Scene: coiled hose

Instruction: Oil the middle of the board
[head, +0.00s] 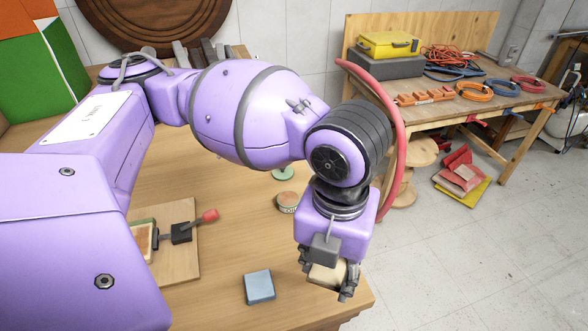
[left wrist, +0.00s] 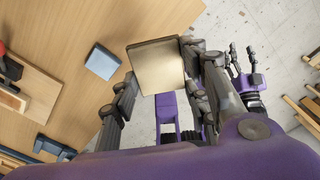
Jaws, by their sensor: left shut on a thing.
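A pale wooden board (head: 178,268) lies on the table, partly hidden by my left arm. A dark clamp with a red handle (head: 210,215) sits on it, beside a small tan piece with a pale rim (head: 143,238). In the left wrist view the board (left wrist: 38,95) is at the left edge. My left gripper (head: 328,281) is shut on a beige block (head: 326,274), held by the table's front right corner; the block also shows in the left wrist view (left wrist: 157,66). My right gripper (left wrist: 242,52) is open and empty in the left wrist view, away from the table.
A light blue block (head: 259,287) lies on the table between the board and my left gripper. A round tin (head: 287,202) and a green round object (head: 283,174) stand farther back. A workbench (head: 470,98) with cables and a yellow case (head: 388,45) is at the back right.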

